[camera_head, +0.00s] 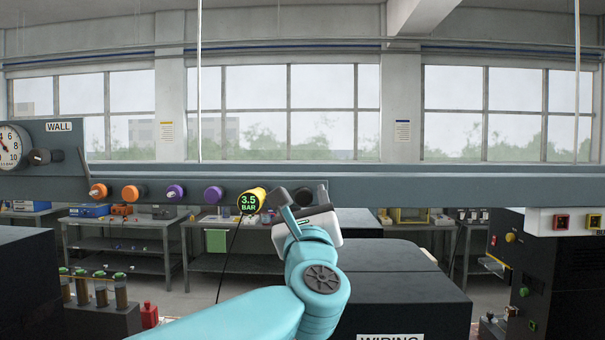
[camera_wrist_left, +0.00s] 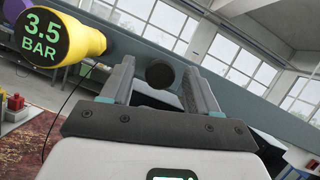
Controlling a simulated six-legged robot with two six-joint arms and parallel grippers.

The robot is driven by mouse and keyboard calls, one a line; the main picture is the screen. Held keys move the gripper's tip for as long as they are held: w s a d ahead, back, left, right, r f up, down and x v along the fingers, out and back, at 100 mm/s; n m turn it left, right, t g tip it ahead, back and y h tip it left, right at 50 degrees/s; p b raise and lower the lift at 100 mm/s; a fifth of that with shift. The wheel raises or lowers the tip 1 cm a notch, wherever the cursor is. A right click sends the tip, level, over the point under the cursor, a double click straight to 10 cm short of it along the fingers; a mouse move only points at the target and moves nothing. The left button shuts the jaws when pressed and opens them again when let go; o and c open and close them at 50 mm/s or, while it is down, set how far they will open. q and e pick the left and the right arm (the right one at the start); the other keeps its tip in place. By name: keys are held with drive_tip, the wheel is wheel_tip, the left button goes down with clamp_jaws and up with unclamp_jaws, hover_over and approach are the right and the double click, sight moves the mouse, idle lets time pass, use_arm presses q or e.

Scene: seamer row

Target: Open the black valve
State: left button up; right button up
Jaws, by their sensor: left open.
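The black valve (camera_head: 303,195) is a round black knob at the right end of the row on the grey-blue rail. My left gripper (camera_head: 301,199) is open in front of it and partly covers it in the head view. In the left wrist view, the black valve (camera_wrist_left: 160,74) shows between the two open fingers of my left gripper (camera_wrist_left: 159,78), beyond their tips. No contact shows. My right gripper is not in view.
A yellow valve marked 3.5 BAR (camera_head: 251,201) sits just left of my gripper, large in the wrist view (camera_wrist_left: 50,38). Purple (camera_head: 213,195) and orange (camera_head: 131,193) valves continue leftward. A gauge (camera_head: 12,147) and another black knob (camera_head: 40,157) are at far left. A dark cabinet (camera_head: 400,300) stands below.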

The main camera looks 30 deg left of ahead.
sight(304, 201)
use_arm(q)
drive_tip(key=p+x, duration=0.1)
drive_tip(key=x, duration=0.2)
drive_tip(key=shift+r, duration=0.1)
drive_tip(key=shift+w+a, duration=0.15)
drive_tip(key=shift+w, duration=0.3)
drive_tip(key=shift+s+a, duration=0.1)
drive_tip(key=shift+s, duration=0.05)
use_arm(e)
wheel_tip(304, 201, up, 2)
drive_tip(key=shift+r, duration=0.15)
use_arm(q)
clamp_jaws()
drive_tip(key=shift+f+b, duration=0.25)
drive_tip(key=shift+b, duration=0.6)
drive_tip(key=shift+r, duration=0.25)
unclamp_jaws()
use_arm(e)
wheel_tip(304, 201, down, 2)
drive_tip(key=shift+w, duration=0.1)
